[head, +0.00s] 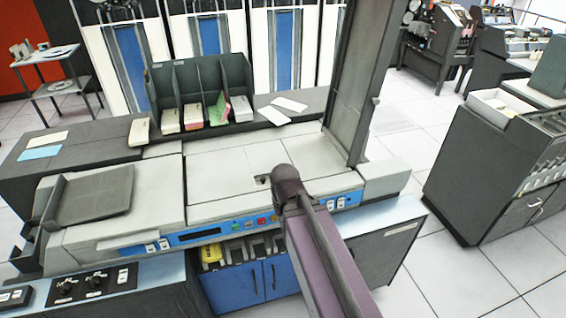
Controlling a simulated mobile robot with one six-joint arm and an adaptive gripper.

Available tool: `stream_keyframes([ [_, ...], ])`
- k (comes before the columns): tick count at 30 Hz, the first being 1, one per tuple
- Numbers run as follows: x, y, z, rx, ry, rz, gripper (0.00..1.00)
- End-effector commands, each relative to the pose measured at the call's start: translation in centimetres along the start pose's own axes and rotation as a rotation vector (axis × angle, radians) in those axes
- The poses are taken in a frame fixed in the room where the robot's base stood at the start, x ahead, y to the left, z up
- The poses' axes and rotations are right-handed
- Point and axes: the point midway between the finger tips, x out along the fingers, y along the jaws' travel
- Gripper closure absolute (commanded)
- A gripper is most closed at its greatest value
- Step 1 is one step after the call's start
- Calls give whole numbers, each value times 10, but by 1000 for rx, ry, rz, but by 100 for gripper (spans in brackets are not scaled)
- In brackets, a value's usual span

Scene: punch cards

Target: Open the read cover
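The grey card machine has flat light-grey top covers with thin seams; the middle cover panel (228,172) lies flat and level with its neighbours. Which panel is the read cover I cannot tell for sure. My purple arm reaches up from the bottom, and its dark rounded joint is over the front edge of the machine top, right of centre. A small dark shape shows just left of that joint; I cannot tell whether it is a gripper tip or a cutout in the cover. My gripper's fingers are otherwise hidden by the arm.
A tall dark grey panel (362,85) stands upright at the machine's right rear. A blue control strip (215,232) with buttons runs along the front. A dark card rack (205,85) with card decks stands behind. Open floor lies between the machine and the cabinet (480,165) at right.

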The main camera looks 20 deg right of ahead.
Motion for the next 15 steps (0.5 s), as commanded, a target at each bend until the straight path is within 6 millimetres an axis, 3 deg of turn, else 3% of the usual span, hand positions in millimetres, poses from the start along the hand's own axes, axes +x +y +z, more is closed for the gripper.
stream_keyframes([
  [1, -21, 0, 0, 0, 0, 0, 100],
  [6, -51, 0, 0, 0, 0, 0, 100],
  [15, -78, 0, 0, 1, 0, 0, 100],
])
